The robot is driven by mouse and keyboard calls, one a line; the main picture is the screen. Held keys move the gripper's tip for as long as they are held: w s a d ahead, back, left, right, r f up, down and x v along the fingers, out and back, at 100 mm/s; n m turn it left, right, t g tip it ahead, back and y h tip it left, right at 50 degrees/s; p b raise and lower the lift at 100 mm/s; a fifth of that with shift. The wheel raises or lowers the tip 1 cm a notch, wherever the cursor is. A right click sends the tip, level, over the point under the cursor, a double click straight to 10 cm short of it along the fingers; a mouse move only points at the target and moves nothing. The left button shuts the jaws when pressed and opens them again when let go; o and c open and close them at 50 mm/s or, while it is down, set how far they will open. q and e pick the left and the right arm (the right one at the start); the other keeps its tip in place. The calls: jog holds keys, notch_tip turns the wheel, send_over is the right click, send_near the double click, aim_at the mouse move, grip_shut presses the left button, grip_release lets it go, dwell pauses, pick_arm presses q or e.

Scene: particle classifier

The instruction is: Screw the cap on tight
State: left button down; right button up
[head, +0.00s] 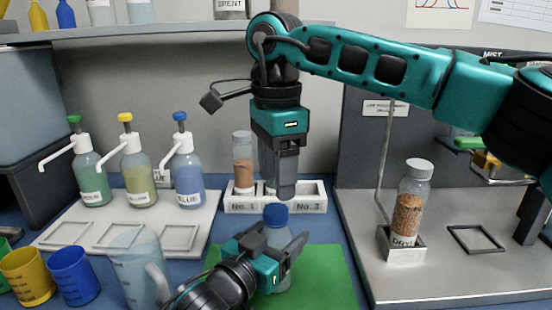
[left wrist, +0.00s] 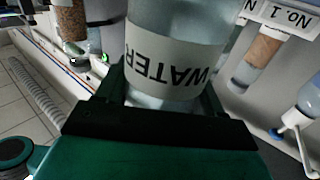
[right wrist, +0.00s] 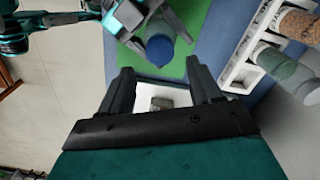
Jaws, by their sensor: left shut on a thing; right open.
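A clear bottle (head: 281,281) stands over the green mat (head: 330,272) in the head view, with a blue cap (head: 275,214) on its top. Its WATER label (left wrist: 165,62) fills the left wrist view. My left gripper (head: 283,252) is shut around the bottle below the cap. My right gripper (head: 286,192) points down, open and empty, above and close to the cap. In the right wrist view the blue cap (right wrist: 160,49) lies beyond the open fingertips (right wrist: 161,80). How tightly the cap sits cannot be told.
A white rack (head: 275,203) with tubes stands behind. Pump bottles (head: 188,180) stand on a tray at left, with cups (head: 75,276) and a clear jug (head: 137,265) in front. A capped jar (head: 411,200) stands on the grey machine at right.

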aim_at(276, 210)
notch_tip(276, 210, down, 6)
jog(key=shift+r, duration=0.1)
dwell(0.4)
grip_shut()
dwell(0.4)
jog(key=m, duration=0.5)
jog(key=shift+m, duration=0.3)
jog(key=m, duration=0.5)
jog(key=shift+m, duration=0.4)
grip_release()
